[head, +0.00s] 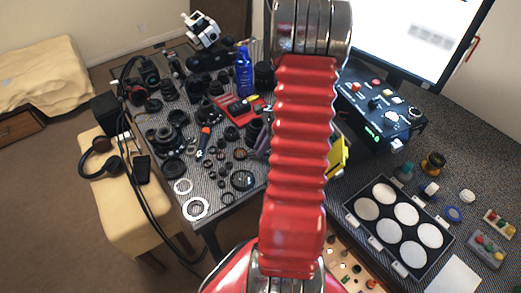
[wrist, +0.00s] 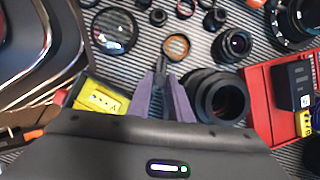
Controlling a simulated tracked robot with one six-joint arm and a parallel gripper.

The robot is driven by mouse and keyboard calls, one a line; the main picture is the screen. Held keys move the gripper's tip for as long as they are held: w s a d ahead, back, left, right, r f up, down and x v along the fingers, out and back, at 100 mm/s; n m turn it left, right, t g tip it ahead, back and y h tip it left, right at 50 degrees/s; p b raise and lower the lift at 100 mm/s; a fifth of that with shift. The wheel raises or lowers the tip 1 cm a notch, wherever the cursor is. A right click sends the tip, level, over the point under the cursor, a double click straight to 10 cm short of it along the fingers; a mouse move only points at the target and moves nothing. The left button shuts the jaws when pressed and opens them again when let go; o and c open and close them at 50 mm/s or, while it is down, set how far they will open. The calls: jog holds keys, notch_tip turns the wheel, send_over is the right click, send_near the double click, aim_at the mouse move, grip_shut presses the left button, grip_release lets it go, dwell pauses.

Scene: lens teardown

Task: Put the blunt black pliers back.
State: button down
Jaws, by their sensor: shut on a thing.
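My gripper (wrist: 162,82) shows in the wrist view as two purple-grey fingers converging in front of its dark body. It is shut on the blunt black pliers (wrist: 162,66), of which only a small dark piece shows at the fingertips. The rest of the pliers is hidden or too small to make out. The fingers are over the ribbed mat, just left of a black lens barrel (wrist: 222,97). In the head view my red arm covers most of the gripper, and the pliers cannot be made out.
A red tray (head: 226,105) and a blue bottle (head: 243,74) stand amid several lens parts. A yellow item (wrist: 97,97) is left of the fingers. A case of white discs (head: 349,208) and a control box (head: 350,91) are on the right. Open floor lies at left.

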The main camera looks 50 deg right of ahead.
jog(key=shift+f, duration=0.8)
jog(key=shift+f, duration=0.1)
jog(key=c, duration=1.9)
grip_release()
jog(key=v, duration=1.2)
jog(key=shift+a+r, duration=0.2)
